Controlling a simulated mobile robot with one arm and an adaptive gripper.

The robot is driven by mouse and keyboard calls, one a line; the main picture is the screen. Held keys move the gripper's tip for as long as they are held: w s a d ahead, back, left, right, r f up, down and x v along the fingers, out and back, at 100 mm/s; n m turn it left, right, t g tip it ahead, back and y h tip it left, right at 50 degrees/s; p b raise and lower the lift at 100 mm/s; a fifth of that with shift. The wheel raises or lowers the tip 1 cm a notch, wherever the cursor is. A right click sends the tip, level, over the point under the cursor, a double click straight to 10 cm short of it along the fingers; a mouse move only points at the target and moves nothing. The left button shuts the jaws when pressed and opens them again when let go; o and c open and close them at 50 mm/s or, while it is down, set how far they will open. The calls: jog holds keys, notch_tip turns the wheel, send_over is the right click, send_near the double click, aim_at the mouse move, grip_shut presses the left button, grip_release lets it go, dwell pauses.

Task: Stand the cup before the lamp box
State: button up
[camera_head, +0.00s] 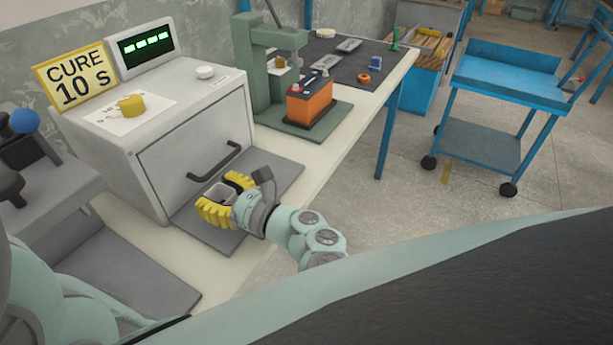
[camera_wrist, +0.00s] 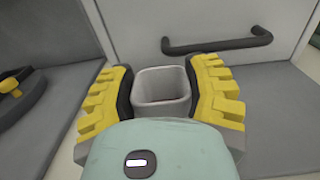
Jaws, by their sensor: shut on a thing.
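The cup (camera_head: 217,193) is a small light grey, square-mouthed vessel. It is upright between the yellow ribbed fingers of my gripper (camera_head: 228,196). In the wrist view the cup (camera_wrist: 162,88) shows its open top, with a dark pad pressed on each side by my gripper (camera_wrist: 162,92). The lamp box (camera_head: 195,150) is the grey cabinet with a closed front door and a dark bar handle (camera_head: 214,163). The cup is in front of this door, over the dark grey mat (camera_head: 280,178). I cannot tell whether its base touches the mat.
A yellow "CURE 10 S" sign (camera_head: 74,78) and a green-lit display (camera_head: 146,45) stand on the box, with a yellow piece (camera_head: 132,105) on paper. An orange battery (camera_head: 309,103) sits in a green press (camera_head: 258,75) to the right. A blue trolley (camera_head: 512,80) stands beyond the bench.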

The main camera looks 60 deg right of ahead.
jog(key=shift+d+f, duration=0.1)
jog(key=shift+f, duration=0.05)
jog(key=o, duration=1.1)
jog(key=shift+c, duration=0.2)
jog(key=shift+s+r, duration=0.1)
jog(key=shift+r, duration=0.2)
jog(key=s+b, duration=0.1)
jog(key=s, duration=0.6)
jog(key=s+d+b, duration=0.1)
jog(key=s, duration=0.3)
jog(key=shift+f+b, duration=0.2)
jog(key=shift+b, duration=0.1)
jog(key=shift+s+r, duration=0.1)
jog(key=shift+s, duration=0.35)
